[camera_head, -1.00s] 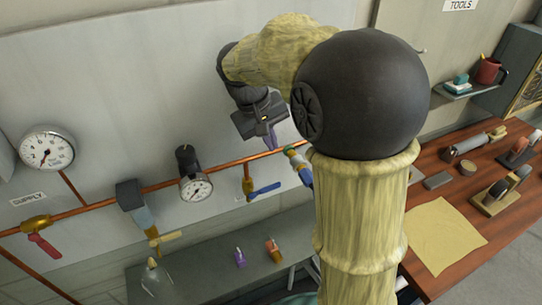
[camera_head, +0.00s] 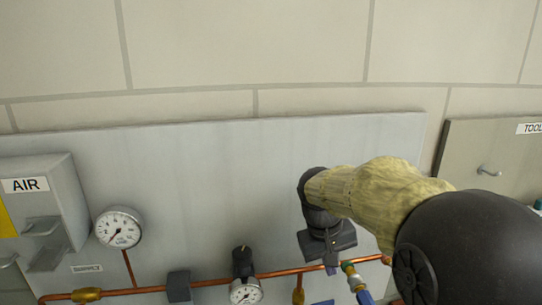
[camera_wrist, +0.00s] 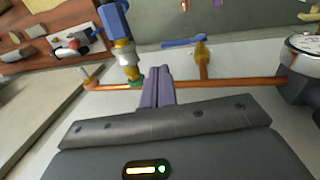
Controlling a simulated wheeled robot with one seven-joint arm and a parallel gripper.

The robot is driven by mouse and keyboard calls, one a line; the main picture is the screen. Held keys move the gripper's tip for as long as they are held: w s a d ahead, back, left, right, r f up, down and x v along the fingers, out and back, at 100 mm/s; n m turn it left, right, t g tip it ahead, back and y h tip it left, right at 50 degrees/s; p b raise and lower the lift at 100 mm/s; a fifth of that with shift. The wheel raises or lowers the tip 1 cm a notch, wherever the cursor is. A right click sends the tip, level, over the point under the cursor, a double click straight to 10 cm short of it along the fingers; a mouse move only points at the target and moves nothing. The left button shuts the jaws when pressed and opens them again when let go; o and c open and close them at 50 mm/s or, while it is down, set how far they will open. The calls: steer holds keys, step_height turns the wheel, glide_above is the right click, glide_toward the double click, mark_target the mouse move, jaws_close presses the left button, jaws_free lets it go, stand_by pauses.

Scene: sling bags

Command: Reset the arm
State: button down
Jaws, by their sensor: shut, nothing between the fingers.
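My gripper (camera_head: 331,268) hangs at the end of my sleeved arm, in front of the grey wall panel (camera_head: 200,180). In the wrist view my gripper (camera_wrist: 158,88) has its two purple fingers pressed together with nothing between them. The fingers overlap the copper pipe (camera_wrist: 225,85) in that view; I cannot tell whether they touch it. In the head view they are just left of a blue hose fitting (camera_head: 356,280), which also shows close by in the wrist view (camera_wrist: 118,30).
A pressure gauge (camera_head: 119,228) and an AIR box (camera_head: 45,210) are at the left of the panel. A smaller gauge (camera_head: 245,291) sits by the pipe. A valve with a blue handle (camera_wrist: 185,42) is near the fingers. A wooden bench (camera_wrist: 40,50) shows at upper left.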

steer(key=s+f+m+t+y, duration=0.1)
steer(key=s+f+y, duration=0.1)
steer(key=s+f, duration=0.9)
steer(key=shift+d+f+m+t, duration=0.4)
steer(key=shift+f, duration=0.3)
steer(key=shift+a, duration=0.1)
